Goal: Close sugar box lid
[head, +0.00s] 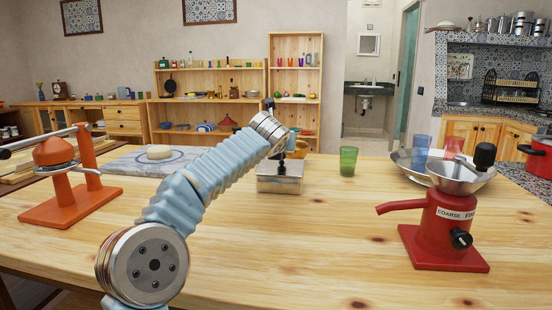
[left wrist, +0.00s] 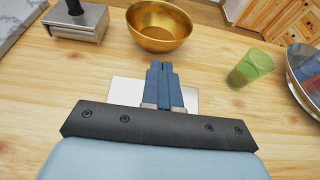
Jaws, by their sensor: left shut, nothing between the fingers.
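A small metallic box (head: 280,186), which I take to be the sugar box, stands on the wooden table in the middle of the head view. In the left wrist view a pale rectangular surface (left wrist: 125,92), apparently its top, lies under my fingers. My left gripper (head: 282,165) is over the box; its blue fingers (left wrist: 162,68) are shut with nothing between them. They hide part of the box, and I cannot tell whether they touch it or how the lid stands. My right gripper is not in view.
A brass bowl (left wrist: 160,27) and a metal box with a dark handle (left wrist: 76,24) stand beyond. A green glass (head: 348,161) is to the right. A red grinder (head: 447,230) stands front right, an orange press (head: 62,200) at left. The front middle table is clear.

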